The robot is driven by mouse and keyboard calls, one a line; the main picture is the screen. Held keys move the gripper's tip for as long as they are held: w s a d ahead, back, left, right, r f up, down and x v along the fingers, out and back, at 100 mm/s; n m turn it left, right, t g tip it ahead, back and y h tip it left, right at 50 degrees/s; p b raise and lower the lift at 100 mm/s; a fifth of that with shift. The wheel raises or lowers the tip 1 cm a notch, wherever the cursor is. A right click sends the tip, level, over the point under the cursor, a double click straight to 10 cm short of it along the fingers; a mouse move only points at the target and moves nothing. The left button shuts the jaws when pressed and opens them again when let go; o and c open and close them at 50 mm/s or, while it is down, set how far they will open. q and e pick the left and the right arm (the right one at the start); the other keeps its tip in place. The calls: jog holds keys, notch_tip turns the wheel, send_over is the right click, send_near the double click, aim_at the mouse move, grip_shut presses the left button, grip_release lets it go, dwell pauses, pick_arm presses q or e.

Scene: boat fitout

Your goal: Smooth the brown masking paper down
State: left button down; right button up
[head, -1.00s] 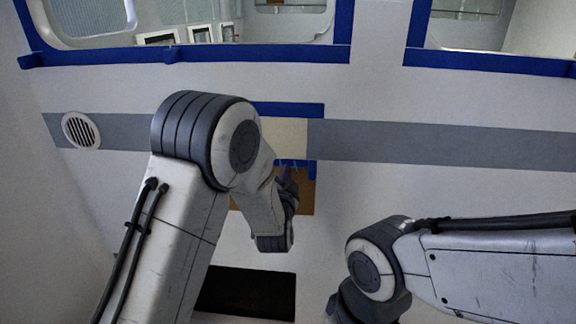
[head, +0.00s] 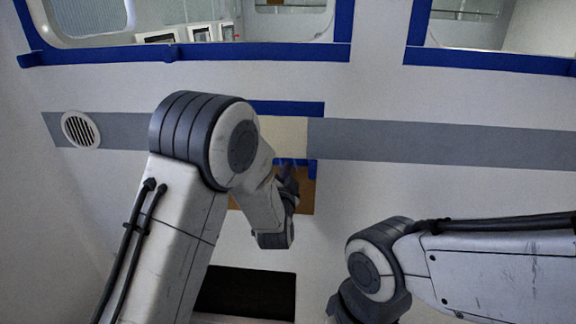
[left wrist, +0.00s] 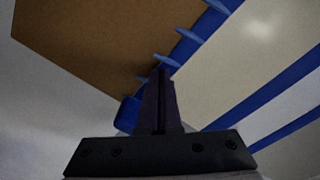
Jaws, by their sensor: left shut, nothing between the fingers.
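The brown masking paper (head: 306,196) is on the white wall below a cream panel (head: 287,138), partly hidden behind my left arm. In the left wrist view, the paper (left wrist: 95,40) fills the upper left. Blue tape (left wrist: 190,45) runs along its edge beside the cream panel, and several raised blue ripples stand out along it. My left gripper (head: 288,170) is at the paper's upper edge. In the left wrist view, its shut, empty fingers (left wrist: 163,75) point at the taped edge; whether they touch cannot be told. My right gripper's fingers are not visible.
Windows framed in blue tape (head: 260,53) run along the top. A round vent (head: 81,130) sits on the grey stripe (head: 430,143) at left. A dark opening (head: 250,292) lies below the paper. The wall to the right is clear.

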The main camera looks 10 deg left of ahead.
pick_arm(q)
jog(key=shift+w+a+b, duration=0.15)
jog(key=shift+a+b, duration=0.4)
jog(key=shift+a, duration=1.2)
jog(key=shift+a, duration=0.1)
jog(key=shift+a+b, duration=0.35)
jog(key=shift+a, duration=0.4)
jog(key=shift+a, duration=0.15)
jog(key=shift+a+b, duration=0.75)
jog(key=shift+a, duration=0.9)
